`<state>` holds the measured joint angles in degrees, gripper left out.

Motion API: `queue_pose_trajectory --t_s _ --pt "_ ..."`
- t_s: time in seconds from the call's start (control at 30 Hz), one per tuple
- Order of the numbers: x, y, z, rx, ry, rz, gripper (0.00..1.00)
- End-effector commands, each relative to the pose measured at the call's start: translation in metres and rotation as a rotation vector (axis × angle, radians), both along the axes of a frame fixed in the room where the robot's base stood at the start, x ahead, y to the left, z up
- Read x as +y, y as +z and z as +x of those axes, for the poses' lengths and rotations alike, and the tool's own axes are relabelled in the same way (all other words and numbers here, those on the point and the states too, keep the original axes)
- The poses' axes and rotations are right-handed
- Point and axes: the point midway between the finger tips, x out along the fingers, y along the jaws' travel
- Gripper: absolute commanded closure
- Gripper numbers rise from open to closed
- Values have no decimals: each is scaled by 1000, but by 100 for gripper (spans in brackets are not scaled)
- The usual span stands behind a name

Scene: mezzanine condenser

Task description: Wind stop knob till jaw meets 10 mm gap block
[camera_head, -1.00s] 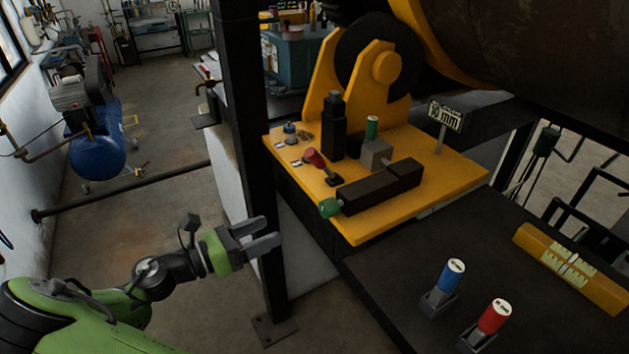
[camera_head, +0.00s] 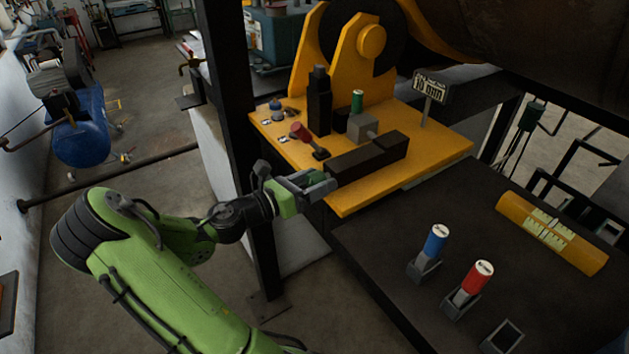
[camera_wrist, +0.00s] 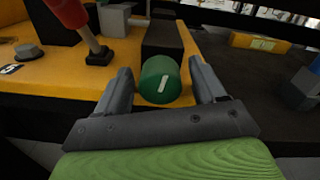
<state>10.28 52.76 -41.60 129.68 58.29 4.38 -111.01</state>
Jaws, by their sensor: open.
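The green stop knob (camera_wrist: 160,80) with a white index line is at the near end of a dark housing (camera_head: 367,160) on the yellow plate. My gripper (camera_wrist: 160,88) is open, with one finger on each side of the knob; contact is not clear. In the head view my gripper (camera_head: 312,184) hides most of the knob. A green-handled piece (camera_head: 357,101), apparently the gap block, stands between a tall black block (camera_head: 319,105) and a grey block (camera_head: 362,128), apparently the jaw. Any gap there is too small to judge. A sign (camera_head: 430,87) reads 10 mm.
A red-handled lever (camera_head: 300,132) stands left of the housing. Blue (camera_head: 436,239) and red (camera_head: 477,277) handled pieces sit in holders on the dark bench, near an empty holder (camera_head: 503,337). A black post (camera_head: 240,140) rises close behind my arm. A yellow scale bar (camera_head: 552,233) lies right.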

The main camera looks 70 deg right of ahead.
Motion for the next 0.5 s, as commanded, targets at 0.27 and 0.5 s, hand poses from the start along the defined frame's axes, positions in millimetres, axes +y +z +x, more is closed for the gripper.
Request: queue_pose_trajectory --t_s 0.27,0.5 --pt "0 0 0 0 0 0 56" --pt "0 0 0 0 0 0 86"
